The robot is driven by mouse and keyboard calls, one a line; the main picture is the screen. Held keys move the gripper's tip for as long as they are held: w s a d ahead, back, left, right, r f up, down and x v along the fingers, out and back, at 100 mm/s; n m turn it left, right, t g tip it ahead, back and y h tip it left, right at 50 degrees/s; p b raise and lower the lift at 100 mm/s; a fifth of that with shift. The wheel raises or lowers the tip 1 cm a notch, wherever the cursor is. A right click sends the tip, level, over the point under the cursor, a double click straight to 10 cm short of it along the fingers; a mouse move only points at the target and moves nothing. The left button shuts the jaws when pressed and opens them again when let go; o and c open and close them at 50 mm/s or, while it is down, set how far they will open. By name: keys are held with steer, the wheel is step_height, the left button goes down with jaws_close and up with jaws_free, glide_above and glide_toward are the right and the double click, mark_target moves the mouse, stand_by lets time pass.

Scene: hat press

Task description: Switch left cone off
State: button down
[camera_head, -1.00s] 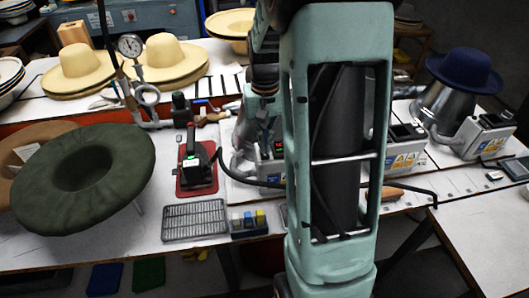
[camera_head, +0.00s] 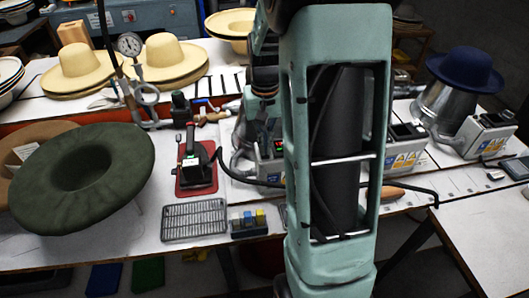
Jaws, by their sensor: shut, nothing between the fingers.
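The left cone (camera_head: 238,152) is a metal cone, mostly hidden behind my arm. Its grey control box (camera_head: 268,172) stands at its right front, with a small red-lit display (camera_head: 280,146) on its dark top. My gripper (camera_head: 268,134) is shut and empty. It points down at the left cone and the back of its box, and its fingertips are hard to make out. I cannot tell whether it touches the box or a switch. My large arm link covers the area just right of the box.
Another control box (camera_head: 405,157) is half behind my arm. A right cone (camera_head: 447,104) wears a blue hat (camera_head: 465,69). A black iron on a red mat (camera_head: 196,182), a wire rack (camera_head: 194,220) and a green hat (camera_head: 85,180) stand to the left.

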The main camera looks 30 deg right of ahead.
steer(key=shift+f+b, duration=0.45)
steer(key=shift+f, duration=0.2)
stand_by(0.3)
steer(key=shift+r+p, duration=2.65)
steer(key=shift+r, duration=0.9)
